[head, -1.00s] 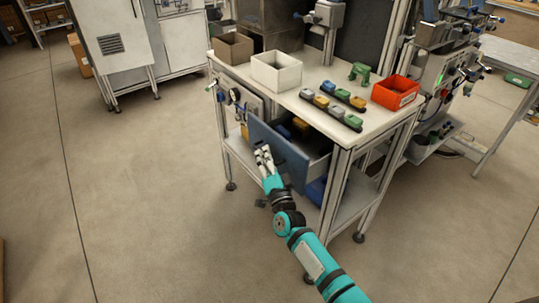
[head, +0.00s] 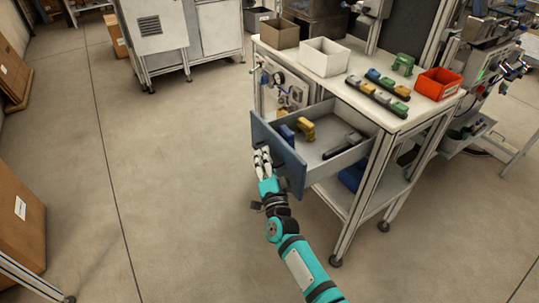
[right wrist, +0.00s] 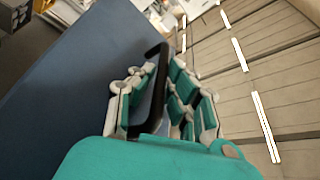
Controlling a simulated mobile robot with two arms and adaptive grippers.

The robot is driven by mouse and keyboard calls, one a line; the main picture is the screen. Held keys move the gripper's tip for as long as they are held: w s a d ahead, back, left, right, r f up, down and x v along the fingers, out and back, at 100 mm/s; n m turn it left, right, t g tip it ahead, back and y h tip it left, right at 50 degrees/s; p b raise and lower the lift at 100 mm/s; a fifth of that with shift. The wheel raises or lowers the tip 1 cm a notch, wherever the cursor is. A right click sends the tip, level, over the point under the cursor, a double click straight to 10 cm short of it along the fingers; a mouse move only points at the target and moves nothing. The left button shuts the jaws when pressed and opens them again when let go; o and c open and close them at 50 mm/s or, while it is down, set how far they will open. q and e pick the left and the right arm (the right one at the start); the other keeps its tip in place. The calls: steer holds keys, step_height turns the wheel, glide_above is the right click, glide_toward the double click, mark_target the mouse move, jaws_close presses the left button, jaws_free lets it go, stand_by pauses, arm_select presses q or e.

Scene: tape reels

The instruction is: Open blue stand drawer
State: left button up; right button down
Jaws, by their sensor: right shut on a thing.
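The blue-fronted drawer (head: 279,151) of the white stand (head: 381,119) is pulled well out in the head view. Inside it lie a blue item (head: 287,133), a yellow item (head: 306,129) and a dark rail (head: 342,145). My right gripper (head: 262,157) is at the outer face of the drawer front. In the right wrist view my right gripper (right wrist: 165,100) is shut around the black handle (right wrist: 158,62) on the blue panel (right wrist: 72,72). My left gripper is in neither view.
On the stand top are a brown box (head: 279,33), a white box (head: 325,57), a red bin (head: 438,83) and rails with coloured blocks (head: 377,94). Open floor (head: 170,170) lies left of the drawer. Cardboard boxes (head: 20,218) stand at the far left.

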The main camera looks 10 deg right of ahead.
steer(key=c, duration=1.4)
jaws_free()
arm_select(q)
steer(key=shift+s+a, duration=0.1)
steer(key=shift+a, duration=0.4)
arm_select(e)
steer(key=v, duration=1.2)
